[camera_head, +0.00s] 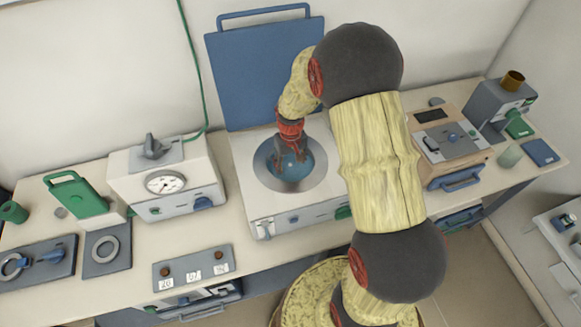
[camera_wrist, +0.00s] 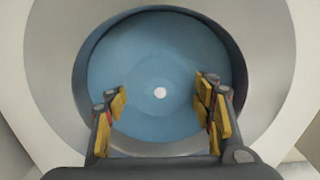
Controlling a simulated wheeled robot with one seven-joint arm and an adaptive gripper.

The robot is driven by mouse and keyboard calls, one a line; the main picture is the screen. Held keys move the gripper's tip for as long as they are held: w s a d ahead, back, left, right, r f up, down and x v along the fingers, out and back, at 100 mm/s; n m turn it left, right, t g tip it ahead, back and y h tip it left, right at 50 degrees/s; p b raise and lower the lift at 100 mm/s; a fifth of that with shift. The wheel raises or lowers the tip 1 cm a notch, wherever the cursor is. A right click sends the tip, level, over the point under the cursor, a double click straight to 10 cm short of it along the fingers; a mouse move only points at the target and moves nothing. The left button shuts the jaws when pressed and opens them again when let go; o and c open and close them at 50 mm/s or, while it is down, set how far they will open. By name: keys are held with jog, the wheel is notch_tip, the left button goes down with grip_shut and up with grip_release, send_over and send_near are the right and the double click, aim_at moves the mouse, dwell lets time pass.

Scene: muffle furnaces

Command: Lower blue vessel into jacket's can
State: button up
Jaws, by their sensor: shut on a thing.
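The white jacket box (camera_head: 247,195) stands on the bench, with a grey ring around the round can opening in its top. In the wrist view the can's dark wall (camera_wrist: 80,72) surrounds the round blue vessel (camera_wrist: 160,55), which has a small white spot at its middle. A crescent of lighter grey shows at the near side. My gripper (camera_head: 291,171) points down at the opening, its yellow-padded fingers (camera_wrist: 163,105) set wide apart and shut on the vessel. The vessel lies within the can's outline; its depth and lower end are hidden.
A blue lid panel (camera_head: 262,75) with a handle stands upright behind the jacket. A white box with a dial (camera_head: 168,182) is to the left, and a tan-topped device (camera_head: 450,140) to the right. A grey block with labels (camera_head: 193,268) lies in front.

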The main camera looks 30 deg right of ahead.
jog(key=shift+f, duration=0.3)
dwell(0.5)
jog(key=o, duration=1.5)
jog(key=shift+c, duration=0.2)
jog(key=shift+o, duration=1.1)
jog(key=shift+o, duration=0.7)
jog(key=shift+s+f, duration=0.1)
notch_tip(320, 180, up, 12)
